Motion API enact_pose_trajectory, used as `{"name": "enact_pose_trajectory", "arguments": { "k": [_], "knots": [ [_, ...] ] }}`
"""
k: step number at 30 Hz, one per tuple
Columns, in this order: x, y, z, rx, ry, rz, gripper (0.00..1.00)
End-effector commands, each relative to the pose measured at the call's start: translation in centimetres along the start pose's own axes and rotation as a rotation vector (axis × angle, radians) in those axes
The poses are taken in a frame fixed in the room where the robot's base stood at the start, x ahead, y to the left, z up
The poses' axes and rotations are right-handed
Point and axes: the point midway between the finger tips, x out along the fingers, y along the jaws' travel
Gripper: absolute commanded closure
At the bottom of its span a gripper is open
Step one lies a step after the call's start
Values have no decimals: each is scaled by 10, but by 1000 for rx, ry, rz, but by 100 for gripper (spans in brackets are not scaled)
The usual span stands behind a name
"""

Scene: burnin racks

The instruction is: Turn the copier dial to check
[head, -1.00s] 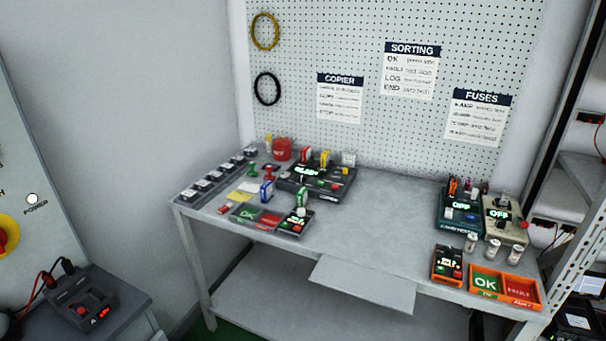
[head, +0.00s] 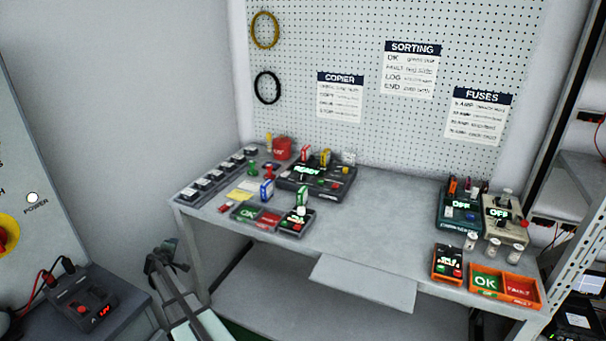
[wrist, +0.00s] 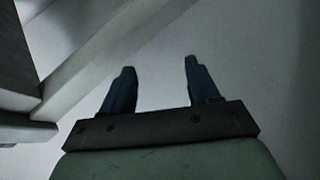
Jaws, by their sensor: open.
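The copier (head: 318,180) is a dark box at the back left of the bench. Its display glows green and seems to read READY. Red and yellow sticks stand in its top, with coloured buttons on its front. I cannot pick out the dial or its setting at this size. My gripper (head: 167,258) is low, in front of the bench's left leg and well apart from the copier. In the wrist view its two dark fingers (wrist: 158,80) are spread with nothing between them.
The bench (head: 370,225) has clear room in its middle. A tray marked OK and red (head: 268,219) sits before the copier. A row of black blocks (head: 213,178) lines the left edge. Teal and beige units (head: 460,208) read OFF at right.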

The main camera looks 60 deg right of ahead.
Motion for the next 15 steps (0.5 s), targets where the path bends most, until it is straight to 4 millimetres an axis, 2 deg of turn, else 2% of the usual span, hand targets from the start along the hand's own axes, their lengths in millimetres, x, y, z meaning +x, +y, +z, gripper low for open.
{"name": "enact_pose_trajectory", "arguments": {
  "k": [1,6,10,15],
  "knots": [
    [3,22,-22,9,28,29,40],
    [-20,84,-71,-9,97,127,40],
    [-46,131,-103,-41,137,211,40],
    [-70,183,-131,-78,169,303,40]
  ]
}}
